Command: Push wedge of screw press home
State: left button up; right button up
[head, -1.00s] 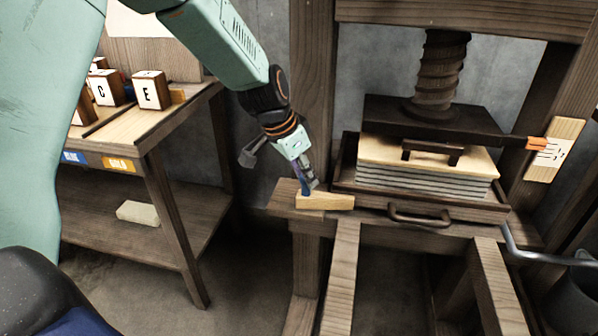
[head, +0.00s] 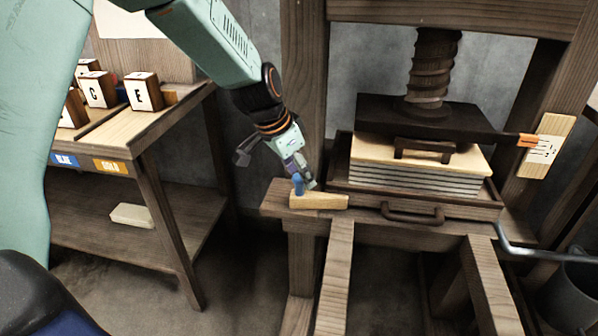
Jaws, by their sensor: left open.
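The press has a dark wooden screw (head: 431,68) and a dark platen (head: 415,116). Under the platen, a light board with a dark handle (head: 424,152) lies on a grey layered stack (head: 410,178) in a wooden tray (head: 345,183). My right gripper is not in view.
A side table (head: 138,148) with lettered blocks (head: 143,92) stands at the left, with a pale block (head: 132,215) on its lower shelf. A marked board (head: 547,147) with an orange pointer is at the right. A metal handle (head: 545,256) and grey bucket (head: 570,300) are at lower right.

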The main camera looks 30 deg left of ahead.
pick_arm(q)
jog(key=v, duration=1.1)
jog(key=shift+s+a+r, duration=0.25)
jog(key=shift+r, duration=0.05)
jog(key=s+d+f+n+t+y+p, duration=0.1)
jog(key=s+d+f+n+t, duration=0.15)
jog(key=f, duration=0.55)
jog(key=s+d+f+n+t+p, duration=0.1)
jog(key=f+n, duration=0.3)
jog(key=f, duration=0.4)
jog(key=s+f+g+p, duration=0.1)
jog(key=s+f, duration=0.3)
jog(key=s, duration=0.6)
jog(key=s+d+f+g+p, duration=0.1)
jog(key=s+f+g, duration=0.3)
jog(key=s, duration=0.6)
jog(key=s+d+f+g+y+p, duration=0.1)
jog(key=s+f+g, duration=0.1)
jog(key=s+f, duration=0.4)
jog(key=s, duration=0.4)
jog(key=shift+s+d+f, duration=0.2)
jog(key=shift+s+f, duration=0.05)
jog(key=shift+s, duration=0.05)
